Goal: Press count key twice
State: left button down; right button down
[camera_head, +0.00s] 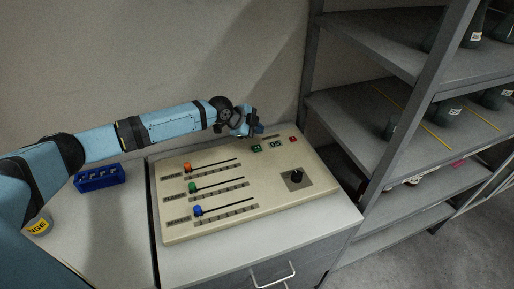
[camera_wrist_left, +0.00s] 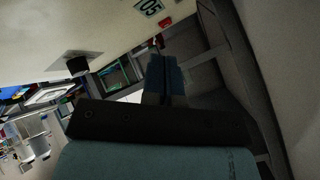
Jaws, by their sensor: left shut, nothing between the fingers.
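A cream control panel (camera_head: 245,205) lies on the bench. Along its back edge are a green key (camera_head: 256,148), a small display (camera_head: 275,144) that reads 05, and a red key (camera_head: 294,139). Which key is the count key cannot be read. My left gripper (camera_head: 257,129) is shut and empty, near the panel's back edge beside the green key; contact cannot be told. In the left wrist view its fingers (camera_wrist_left: 165,75) show shut, with the display (camera_wrist_left: 148,6) and the red key (camera_wrist_left: 165,21) beyond; the green key is not visible there. My right gripper is not in view.
The panel also has three sliders with orange (camera_head: 187,167), green (camera_head: 193,187) and blue (camera_head: 198,210) knobs, and a black dial (camera_head: 297,175). A blue rack (camera_head: 100,178) and a yellow-labelled container (camera_head: 39,226) stand at left. A grey shelf unit (camera_head: 385,75) stands at right.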

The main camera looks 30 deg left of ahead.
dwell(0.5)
pick_arm(q)
jog(key=n, duration=0.1)
jog(key=n+p, duration=0.1)
jog(key=n, duration=0.1)
jog(key=shift+r+p, duration=0.3)
jog(key=shift+r, duration=0.1)
notch_tip(320, 180, up, 3)
jog(key=n+p, duration=1.1)
jog(key=n, duration=2.2)
